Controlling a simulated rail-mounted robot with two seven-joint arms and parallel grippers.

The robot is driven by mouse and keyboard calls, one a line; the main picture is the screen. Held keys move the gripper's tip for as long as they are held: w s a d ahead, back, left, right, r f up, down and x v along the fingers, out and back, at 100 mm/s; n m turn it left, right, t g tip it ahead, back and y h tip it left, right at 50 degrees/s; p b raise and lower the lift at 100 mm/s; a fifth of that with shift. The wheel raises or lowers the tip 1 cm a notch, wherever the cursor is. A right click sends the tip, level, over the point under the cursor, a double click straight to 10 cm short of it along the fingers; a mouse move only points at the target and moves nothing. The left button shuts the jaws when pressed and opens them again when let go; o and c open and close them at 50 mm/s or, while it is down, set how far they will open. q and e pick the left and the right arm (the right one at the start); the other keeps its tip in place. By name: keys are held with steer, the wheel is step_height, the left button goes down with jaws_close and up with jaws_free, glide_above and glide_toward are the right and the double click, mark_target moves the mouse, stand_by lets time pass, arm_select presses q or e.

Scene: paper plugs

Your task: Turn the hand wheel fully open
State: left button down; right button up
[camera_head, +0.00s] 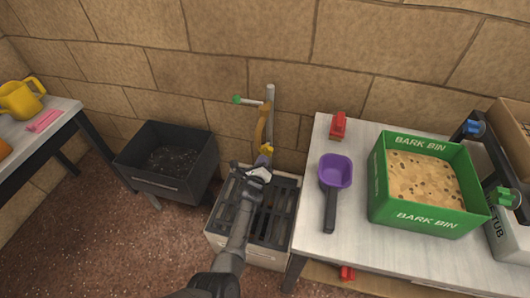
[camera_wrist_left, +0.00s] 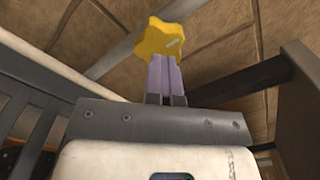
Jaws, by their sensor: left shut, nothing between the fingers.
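The yellow hand wheel (camera_head: 266,148) has a lobed, star-like rim and sits low on the upright pipe (camera_head: 270,108) by the wall. It also shows at the top middle of the left wrist view (camera_wrist_left: 158,38). My left gripper (camera_head: 262,164) is just below and in front of the wheel. In the left wrist view its two pale purple fingers (camera_wrist_left: 164,60) are together and empty, with their tips overlapping the wheel's lower edge. I cannot tell whether they touch it. My right gripper is not in view.
A slotted drain box (camera_head: 225,235) stands below the pipe. A green handle (camera_head: 237,100) sticks out left of the pipe. A dark bin (camera_head: 196,172) is at left. A table at right holds a purple scoop (camera_head: 335,170), a red object (camera_head: 338,126) and the green bark bin (camera_head: 420,216).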

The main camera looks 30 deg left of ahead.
arm_select(q)
steer(key=n+p, duration=0.1)
steer(key=n, duration=0.5)
steer(key=shift+r, duration=0.1)
steer(key=n, duration=0.4)
steer(key=shift+n, duration=0.4)
steer(key=c, duration=1.8)
jaws_free()
steer(key=o, duration=1.5)
steer(key=shift+s+p, duration=0.2)
steer(key=shift+p, duration=0.2)
steer(key=shift+s+d+p, duration=0.2)
steer(key=shift+s+p, duration=0.2)
steer(key=shift+p, duration=0.05)
steer(key=p+v, duration=0.1)
steer(key=v, duration=0.1)
steer(key=shift+s+d+p, duration=0.1)
steer(key=shift+s+p, duration=0.3)
